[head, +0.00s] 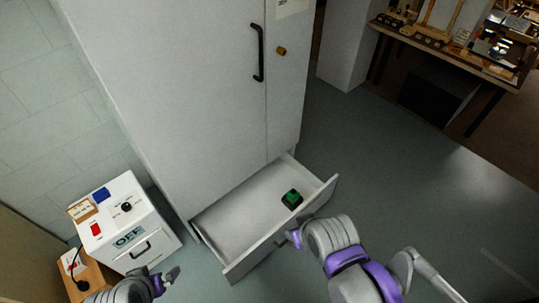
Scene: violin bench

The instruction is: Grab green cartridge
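The green cartridge (292,198), a small block with a dark base, sits inside the open bottom drawer (238,212) of the tall white cabinet, towards the drawer's right end. My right gripper (284,241) is at the outside of the drawer's front panel, close to the cartridge but with the panel between them. Its fingers are mostly hidden by my own wrist, so I cannot tell whether it touches or holds the drawer front. My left gripper (170,277) is low at the left, in front of the small white box and apart from the drawer. Its finger opening is too small to tell.
A white box (125,225) marked OFF, with a black knob, stands at the left by a wooden stand (95,272). A cluttered workbench (440,45) is at the back right. The floor (430,190) at right is clear.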

